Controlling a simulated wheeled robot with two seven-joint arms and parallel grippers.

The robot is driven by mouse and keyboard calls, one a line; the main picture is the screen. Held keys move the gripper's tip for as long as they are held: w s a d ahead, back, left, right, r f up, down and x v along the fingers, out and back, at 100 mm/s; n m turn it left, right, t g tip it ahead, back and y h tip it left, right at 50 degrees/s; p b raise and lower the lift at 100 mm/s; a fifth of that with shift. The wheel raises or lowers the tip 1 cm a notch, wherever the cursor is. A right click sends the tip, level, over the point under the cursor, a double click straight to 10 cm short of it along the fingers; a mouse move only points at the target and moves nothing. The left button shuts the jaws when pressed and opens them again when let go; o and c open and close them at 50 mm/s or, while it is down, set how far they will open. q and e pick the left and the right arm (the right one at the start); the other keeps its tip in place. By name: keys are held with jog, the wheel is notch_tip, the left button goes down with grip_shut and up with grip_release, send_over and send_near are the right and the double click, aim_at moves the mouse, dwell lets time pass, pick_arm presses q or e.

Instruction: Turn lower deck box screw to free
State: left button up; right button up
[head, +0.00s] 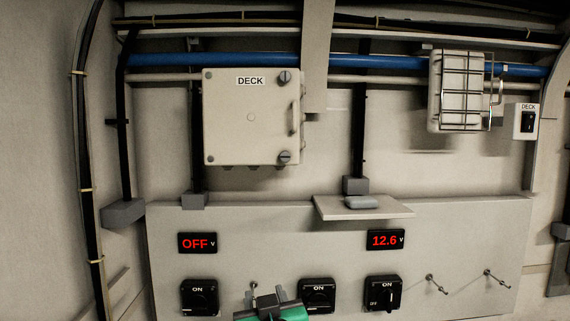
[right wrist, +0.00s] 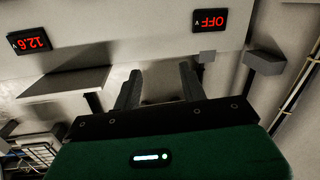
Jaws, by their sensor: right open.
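The pale deck box (head: 250,125), labelled DECK, is on the back wall in the head view with its lid shut. The lower deck box screw (head: 284,157) is a grey slotted head at the lid's lower right corner. A similar upper screw (head: 285,77) is at the upper right corner. My right gripper (head: 266,294), green with grey fingers, is well below the box, at the bottom edge of the head view. In the right wrist view its two fingers (right wrist: 160,88) stand apart with nothing held between them. I cannot make out the screw there. My left gripper is not in view.
A handle (head: 296,117) sticks out on the box's right side. A small shelf (head: 345,209) juts out to the lower right. Rotary switches (head: 317,294) and hooks (head: 437,285) line the lower panel. A caged lamp (head: 460,92) hangs at the upper right.

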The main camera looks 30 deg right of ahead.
jog(key=s+d+r+m+t+h, duration=0.1)
jog(key=s+r+m+t+h, duration=0.15)
jog(key=r, duration=0.65)
jog(key=s+r+m+t+h, duration=0.1)
jog(key=s+r+m+h, duration=0.15)
jog(key=r, duration=0.65)
jog(key=p, duration=1)
send_near(285, 159)
jog(key=shift+g, duration=0.25)
jog(key=x, duration=0.7)
jog(key=shift+s+a+r, duration=0.1)
jog(key=shift+a+r, duration=0.05)
jog(key=shift+r, duration=0.15)
jog(key=shift+w+d+r+p, duration=0.15)
jog(key=shift+w+d+p, duration=0.2)
jog(key=shift+w, duration=0.2)
grip_shut()
